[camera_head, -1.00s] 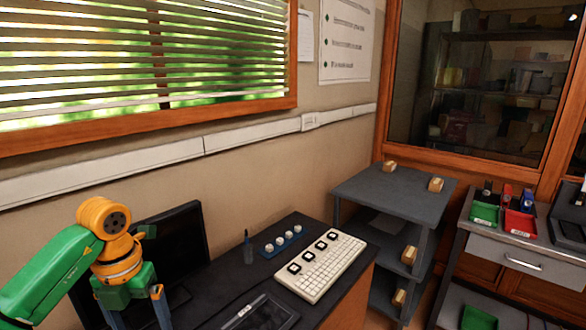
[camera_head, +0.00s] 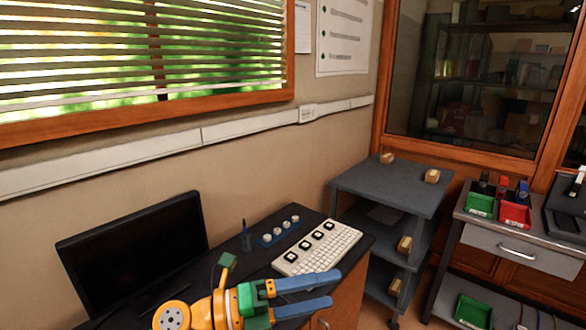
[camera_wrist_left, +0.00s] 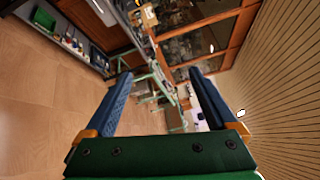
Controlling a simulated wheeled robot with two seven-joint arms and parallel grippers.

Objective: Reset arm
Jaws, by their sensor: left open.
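My left gripper (camera_head: 333,289) is at the bottom middle of the head view, green and orange with two blue fingers pointing right. The fingers are apart with nothing between them. It appears in front of the desk (camera_head: 224,272), near the white keyboard (camera_head: 330,256), and hides part of the desk's front. In the left wrist view the two blue fingers of my left gripper (camera_wrist_left: 160,76) are spread, with empty space between them. My right gripper is in neither view.
A black monitor (camera_head: 135,255) stands on the desk's left. A blue strip with white knobs (camera_head: 280,232) lies behind the keyboard. A grey shelf cart (camera_head: 390,188) with small wooden blocks stands right. A bench holds a green bin (camera_head: 479,204) and a red bin (camera_head: 515,214).

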